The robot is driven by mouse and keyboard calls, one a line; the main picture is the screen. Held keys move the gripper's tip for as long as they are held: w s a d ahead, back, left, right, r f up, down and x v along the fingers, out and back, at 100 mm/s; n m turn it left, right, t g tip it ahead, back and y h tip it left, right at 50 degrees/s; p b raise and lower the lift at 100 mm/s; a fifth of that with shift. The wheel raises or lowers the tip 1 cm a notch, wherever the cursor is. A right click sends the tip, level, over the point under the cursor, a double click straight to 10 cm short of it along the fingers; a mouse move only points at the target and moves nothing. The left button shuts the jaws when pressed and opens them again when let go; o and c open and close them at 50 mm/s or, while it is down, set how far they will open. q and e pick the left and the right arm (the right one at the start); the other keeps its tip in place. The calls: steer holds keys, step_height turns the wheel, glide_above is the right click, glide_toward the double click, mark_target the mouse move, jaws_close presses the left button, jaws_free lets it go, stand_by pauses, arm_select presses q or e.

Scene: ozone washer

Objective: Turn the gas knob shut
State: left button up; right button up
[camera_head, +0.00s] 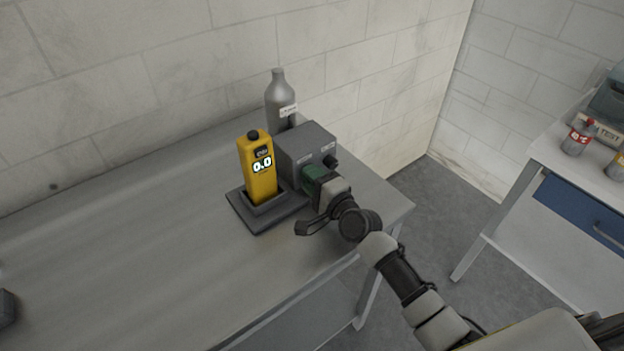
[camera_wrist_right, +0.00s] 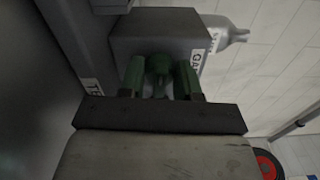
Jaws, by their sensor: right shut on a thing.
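The grey box (camera_head: 308,147) stands near the right end of the table, with small labels and a dark knob (camera_head: 331,161) on its front. My right gripper (camera_head: 311,177) is at the box's front face and hides part of it. In the right wrist view, the gripper's two green fingers (camera_wrist_right: 160,80) are shut on a green gas knob (camera_wrist_right: 159,65), one finger on each side. A partly hidden label starting "GA" (camera_wrist_right: 197,60) is beside it. The knob's turned angle is hard to tell. My left gripper is not in view.
A yellow meter (camera_head: 257,178) reading 0.0 stands in a dark dock (camera_head: 240,215) left of the box. A grey gas cylinder (camera_head: 281,97) stands behind. A second table (camera_head: 548,150) with bottles is at the right. The table's left part is mostly clear.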

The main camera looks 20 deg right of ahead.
steer(key=shift+n, duration=0.6)
steer(key=o, duration=0.9)
steer(key=shift+s, duration=0.1)
steer(key=b+v, duration=0.1)
steer(key=v, duration=0.9)
steer(key=shift+s+d, duration=0.15)
steer(key=shift+s, duration=0.2)
